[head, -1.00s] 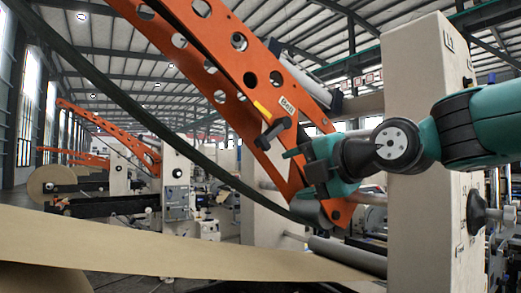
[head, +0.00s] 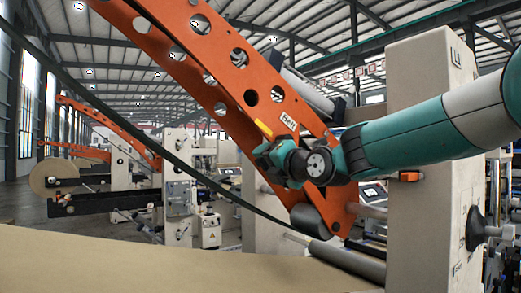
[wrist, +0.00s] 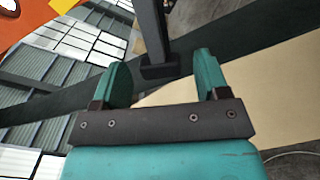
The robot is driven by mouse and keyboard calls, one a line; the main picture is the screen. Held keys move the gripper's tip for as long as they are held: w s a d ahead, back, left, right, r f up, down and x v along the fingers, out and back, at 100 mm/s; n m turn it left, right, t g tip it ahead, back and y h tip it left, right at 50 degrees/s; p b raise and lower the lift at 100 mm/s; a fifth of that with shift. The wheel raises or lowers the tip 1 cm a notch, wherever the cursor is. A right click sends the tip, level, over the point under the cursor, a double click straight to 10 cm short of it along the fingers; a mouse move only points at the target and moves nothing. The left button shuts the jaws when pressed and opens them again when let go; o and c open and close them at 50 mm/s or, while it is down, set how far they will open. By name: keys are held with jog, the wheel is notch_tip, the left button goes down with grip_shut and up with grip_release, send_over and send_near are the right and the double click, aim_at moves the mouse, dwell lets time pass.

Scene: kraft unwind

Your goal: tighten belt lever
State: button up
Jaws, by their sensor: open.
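My gripper (head: 264,155) is in front of the orange arm, just below that label, and hides most of the lever there. In the wrist view my gripper (wrist: 160,63) is open, its two teal fingers apart. A dark bar with a block at its end (wrist: 159,70), apparently the lever, shows between the fingers. I cannot tell whether the fingers touch it. The dark belt (wrist: 240,40) crosses behind.
A beige column (head: 435,130) stands to the right, behind my arm, with a small orange box (head: 409,176) and a dark knob (head: 476,229) on it. Brown kraft paper (head: 150,260) spans the lower front. A grey roller (head: 345,262) lies below the orange arm.

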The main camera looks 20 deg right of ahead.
jog(key=shift+p+x, duration=0.7)
jog(key=shift+x, duration=1.1)
grip_shut()
